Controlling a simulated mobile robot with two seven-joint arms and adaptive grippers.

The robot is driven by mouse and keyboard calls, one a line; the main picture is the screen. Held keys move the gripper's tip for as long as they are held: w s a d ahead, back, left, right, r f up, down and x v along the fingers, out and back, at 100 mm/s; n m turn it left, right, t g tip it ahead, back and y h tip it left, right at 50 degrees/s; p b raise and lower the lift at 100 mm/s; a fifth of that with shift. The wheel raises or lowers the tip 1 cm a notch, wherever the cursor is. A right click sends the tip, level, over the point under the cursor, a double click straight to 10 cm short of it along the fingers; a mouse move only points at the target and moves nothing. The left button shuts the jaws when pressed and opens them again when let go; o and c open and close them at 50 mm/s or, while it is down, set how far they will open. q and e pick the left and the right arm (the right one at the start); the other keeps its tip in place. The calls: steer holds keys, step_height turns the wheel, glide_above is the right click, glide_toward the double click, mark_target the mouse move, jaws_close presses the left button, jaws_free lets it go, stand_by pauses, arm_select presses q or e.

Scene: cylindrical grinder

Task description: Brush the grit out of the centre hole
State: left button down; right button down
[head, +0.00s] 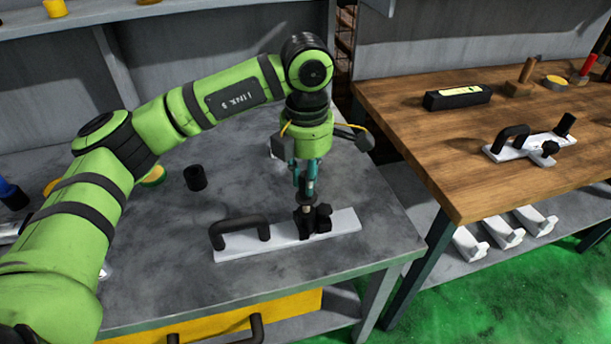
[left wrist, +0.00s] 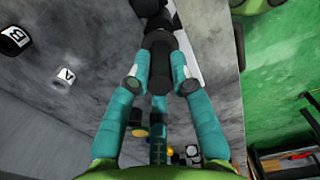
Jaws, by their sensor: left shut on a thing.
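My left gripper (head: 306,186) has teal fingers and points down over the grey bench. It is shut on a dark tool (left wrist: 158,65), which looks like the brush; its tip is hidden. The tool's lower end meets or stands just over the black clamp block (head: 305,222) on a white plate (head: 275,243); I cannot tell if it is inside a hole. The plate has a black arched handle (head: 238,230) at its left and a black knob (head: 323,210) by the block. The centre hole and any grit are too small or hidden. My right gripper is not in view.
A black cup (head: 196,177) stands behind the plate to the left. The wooden table (head: 420,120) at right carries a black box (head: 458,97) and another white plate with a handle (head: 515,150). A gap separates the tables. The bench's front left is clear.

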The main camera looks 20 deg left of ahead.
arm_select(q)
steer(key=shift+r+p, duration=1.85)
steer(key=shift+r, duration=1.15)
